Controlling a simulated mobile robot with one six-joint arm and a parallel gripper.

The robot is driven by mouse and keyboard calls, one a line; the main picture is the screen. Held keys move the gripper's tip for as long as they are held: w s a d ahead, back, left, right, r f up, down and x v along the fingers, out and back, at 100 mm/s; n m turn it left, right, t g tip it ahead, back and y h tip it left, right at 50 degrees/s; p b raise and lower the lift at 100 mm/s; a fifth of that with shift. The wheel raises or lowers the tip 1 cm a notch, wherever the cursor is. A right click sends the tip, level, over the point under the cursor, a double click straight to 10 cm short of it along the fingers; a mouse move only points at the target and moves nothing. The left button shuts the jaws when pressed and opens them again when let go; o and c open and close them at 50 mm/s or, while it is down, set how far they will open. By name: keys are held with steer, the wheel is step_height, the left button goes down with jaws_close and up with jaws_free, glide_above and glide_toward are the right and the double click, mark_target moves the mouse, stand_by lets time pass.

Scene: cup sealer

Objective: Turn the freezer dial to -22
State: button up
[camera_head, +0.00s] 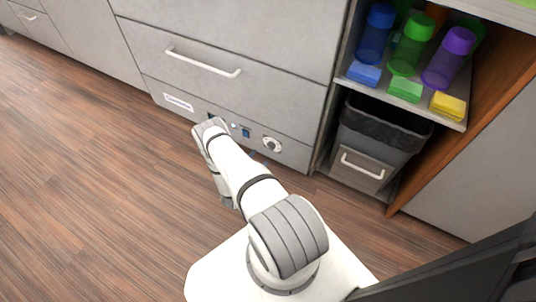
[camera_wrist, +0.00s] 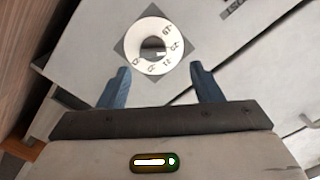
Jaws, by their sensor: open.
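The freezer dial (camera_head: 272,145) is a round knob on the low front panel, right of my arm. In the wrist view the dial (camera_wrist: 152,47) is a white disc with dark markings on a grey diamond-shaped plate, with a small dark-and-white knob at its middle. The markings are too small to read surely, so I cannot tell the setting. My gripper (camera_wrist: 161,85) is open, its two blue fingers spread and nothing between them. The dial shows ahead of the fingertips, between their lines and apart from them. In the head view my arm mostly hides the gripper.
Above the panel is a grey drawer with a long handle (camera_head: 203,62). A white label (camera_head: 179,102) sits at the panel's left. To the right are a bin (camera_head: 366,145) and a shelf with coloured bottles and boxes. The wooden floor (camera_head: 90,200) at left is clear.

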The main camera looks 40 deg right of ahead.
mark_target(271, 146)
steer(key=s+b+x, duration=0.1)
steer(key=b+x, duration=0.1)
steer(key=x, duration=0.5)
steer(key=shift+d+f, duration=0.25)
steer(key=shift+d, duration=0.15)
steer(key=shift+w, duration=0.1)
steer(key=shift+c, duration=0.2)
steer(key=c, duration=1)
steer(key=shift+o, duration=0.2)
